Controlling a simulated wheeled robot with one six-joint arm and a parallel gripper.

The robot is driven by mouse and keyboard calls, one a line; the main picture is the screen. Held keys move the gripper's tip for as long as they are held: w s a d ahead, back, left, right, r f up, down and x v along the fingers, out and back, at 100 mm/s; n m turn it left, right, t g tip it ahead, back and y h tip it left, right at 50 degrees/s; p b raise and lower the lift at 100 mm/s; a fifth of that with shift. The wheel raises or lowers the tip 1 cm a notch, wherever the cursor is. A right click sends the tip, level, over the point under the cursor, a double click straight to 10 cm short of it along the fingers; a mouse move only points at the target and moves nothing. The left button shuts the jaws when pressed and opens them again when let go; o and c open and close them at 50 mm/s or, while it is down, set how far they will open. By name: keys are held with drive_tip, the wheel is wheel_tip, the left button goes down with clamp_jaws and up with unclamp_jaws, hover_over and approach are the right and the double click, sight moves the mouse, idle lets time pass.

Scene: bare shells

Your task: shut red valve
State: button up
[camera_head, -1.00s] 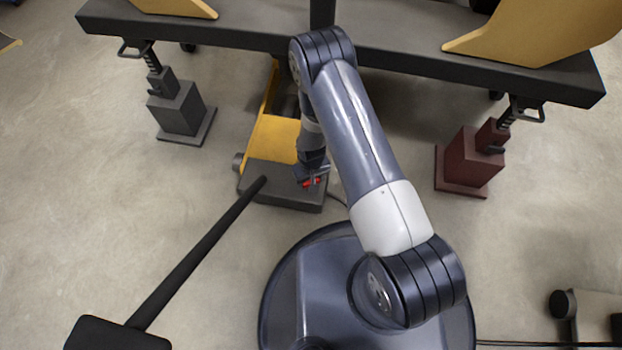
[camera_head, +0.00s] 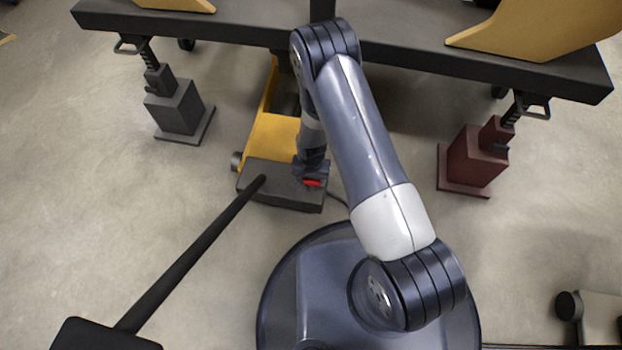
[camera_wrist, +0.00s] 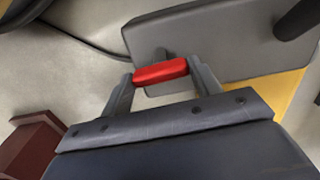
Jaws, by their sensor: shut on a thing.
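The red valve shows as a red bar-shaped handle (camera_head: 313,183) at the right end of the dark grey block of a yellow floor jack (camera_head: 283,195). In the wrist view the red handle (camera_wrist: 160,72) lies between the two fingers of my gripper (camera_wrist: 158,76), with a finger against each end. My gripper (camera_head: 312,174) is shut on the handle. A short dark stem (camera_wrist: 158,56) shows beside the handle, by the grey block (camera_wrist: 215,40). Where the stem joins the handle is partly hidden.
A long black lever (camera_head: 190,258) rises from the block toward the lower left. A dark beam (camera_head: 230,28) crosses above the jack. A grey stand (camera_head: 178,112) is at left and a dark red stand (camera_head: 472,160) at right.

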sight(311, 180)
drive_tip(key=shift+m, duration=0.6)
drive_tip(key=o, duration=1)
drive_tip(key=shift+r, duration=0.1)
wheel_tip(311, 180, up, 11)
drive_tip(key=p, duration=0.3)
drive_tip(key=shift+f+p, duration=0.2)
drive_tip(key=shift+p, duration=0.15)
